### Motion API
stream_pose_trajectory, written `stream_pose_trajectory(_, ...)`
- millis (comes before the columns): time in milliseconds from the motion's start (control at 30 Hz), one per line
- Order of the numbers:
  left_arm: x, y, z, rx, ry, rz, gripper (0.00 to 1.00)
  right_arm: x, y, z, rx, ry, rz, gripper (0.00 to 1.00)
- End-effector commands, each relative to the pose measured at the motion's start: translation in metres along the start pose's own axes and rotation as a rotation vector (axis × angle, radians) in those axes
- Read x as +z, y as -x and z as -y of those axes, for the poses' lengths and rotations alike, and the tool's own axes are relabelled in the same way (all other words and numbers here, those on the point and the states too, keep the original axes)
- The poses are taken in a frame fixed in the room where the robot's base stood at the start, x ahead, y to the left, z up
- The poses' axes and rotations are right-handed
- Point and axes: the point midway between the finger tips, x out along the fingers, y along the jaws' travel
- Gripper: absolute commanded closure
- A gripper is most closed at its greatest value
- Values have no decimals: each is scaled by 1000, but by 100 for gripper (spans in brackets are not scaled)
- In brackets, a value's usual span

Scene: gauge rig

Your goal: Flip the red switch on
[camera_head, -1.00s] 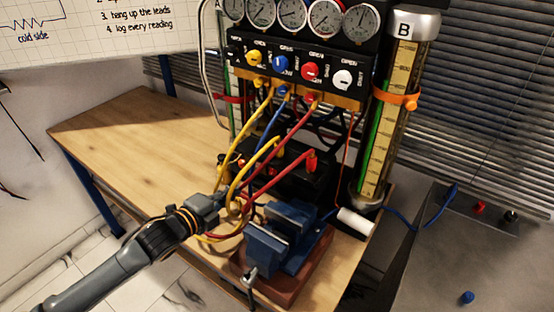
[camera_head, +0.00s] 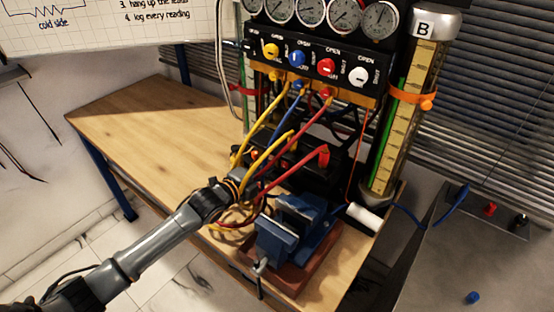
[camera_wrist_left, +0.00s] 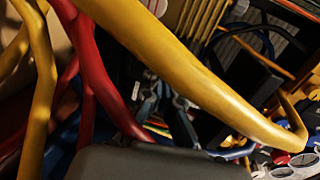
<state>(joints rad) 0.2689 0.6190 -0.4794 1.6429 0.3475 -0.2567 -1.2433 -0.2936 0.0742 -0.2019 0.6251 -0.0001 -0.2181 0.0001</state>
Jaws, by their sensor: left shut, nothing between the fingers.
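My left gripper (camera_head: 244,186) reaches in from the left, in among the yellow and red hoses beside the blue vise. It is shut and empty; hoses partly hide its fingers. The left wrist view is crowded by a yellow hose (camera_wrist_left: 190,75) and red hoses (camera_wrist_left: 95,85) close to the camera. I cannot pick out a red switch for certain. A black box (camera_head: 318,178) stands behind the hoses, with small red parts near its top that are partly hidden. A red knob (camera_head: 326,66) sits on the valve panel above. My right gripper is not in view.
The blue vise (camera_head: 290,225) on its red-brown base stands at the bench's front, right of my gripper. Gauges (camera_head: 310,12) top the rig; cylinder B (camera_head: 408,120) stands at right. The wooden bench (camera_head: 150,125) is clear on the left. A white roll (camera_head: 364,216) lies near the edge.

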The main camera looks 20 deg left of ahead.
Motion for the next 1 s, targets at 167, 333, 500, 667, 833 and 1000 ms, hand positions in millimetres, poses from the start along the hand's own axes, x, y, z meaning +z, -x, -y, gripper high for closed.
stream_pose_trajectory(167, 0, -30, 2, 0, 1, 0, 100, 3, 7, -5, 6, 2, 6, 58)
stream_pose_trajectory(333, 0, -45, 0, 0, 1, 0, 100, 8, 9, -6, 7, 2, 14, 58)
stream_pose_trajectory(500, 0, -50, 0, 0, 0, 0, 100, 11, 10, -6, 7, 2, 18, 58)
stream_pose_trajectory(667, 0, -50, 0, 0, 0, 0, 100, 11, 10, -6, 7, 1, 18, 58)
stream_pose_trajectory(833, 0, -50, 2, 7, -1, -1, 100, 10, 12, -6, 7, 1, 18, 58)
stream_pose_trajectory(1000, -3, -55, 1, 80, 2, -9, 100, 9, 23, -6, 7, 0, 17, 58)
